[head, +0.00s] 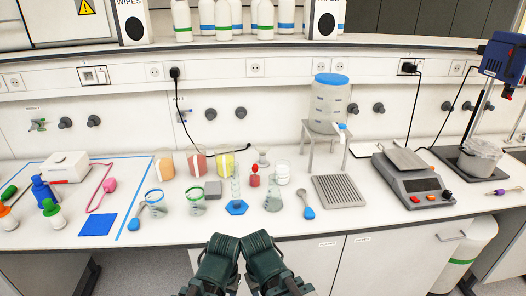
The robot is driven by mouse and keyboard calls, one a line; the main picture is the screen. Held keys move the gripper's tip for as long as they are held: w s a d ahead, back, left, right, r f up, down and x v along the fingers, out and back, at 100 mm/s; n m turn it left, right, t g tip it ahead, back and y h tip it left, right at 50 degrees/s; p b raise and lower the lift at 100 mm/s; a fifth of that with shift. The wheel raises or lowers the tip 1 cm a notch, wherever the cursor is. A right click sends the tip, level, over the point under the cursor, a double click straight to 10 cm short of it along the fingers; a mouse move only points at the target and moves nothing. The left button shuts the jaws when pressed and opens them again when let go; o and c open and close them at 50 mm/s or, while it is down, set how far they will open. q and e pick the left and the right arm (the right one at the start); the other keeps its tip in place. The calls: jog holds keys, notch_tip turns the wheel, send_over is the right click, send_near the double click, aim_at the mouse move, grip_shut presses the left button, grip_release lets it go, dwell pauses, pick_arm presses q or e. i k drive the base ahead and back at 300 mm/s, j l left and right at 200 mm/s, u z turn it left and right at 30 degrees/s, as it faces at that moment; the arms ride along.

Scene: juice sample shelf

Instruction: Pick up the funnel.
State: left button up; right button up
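I cannot pick out the funnel with certainty. A small clear piece (263,157) at the back middle of the bench, behind a small red-capped item, may be it, but it is too small to tell. My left gripper (222,243) and my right gripper (258,241) are side by side at the bottom middle, in front of the bench edge. Both are dark green and apart from all bench objects. I see nothing held in them, and their finger gaps do not show clearly.
A clear cylinder with a blue base (236,207), a flask (273,201) and a blue-handled tool (308,211) stand near the front edge. Beakers with coloured contents (196,161) stand behind. A grooved rack (338,191) and a scale (412,184) are to the right.

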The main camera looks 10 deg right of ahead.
aim_at(262, 148)
jog(key=i+l+z, duration=0.1)
jog(key=l, duration=0.3)
jog(key=i+l+z, duration=0.1)
jog(key=l, duration=0.25)
jog(key=i+l+z, duration=0.1)
jog(key=i+l, duration=0.15)
jog(key=l, duration=0.15)
jog(key=i+l+z, duration=0.1)
jog(key=l, duration=0.25)
jog(key=i, duration=0.1)
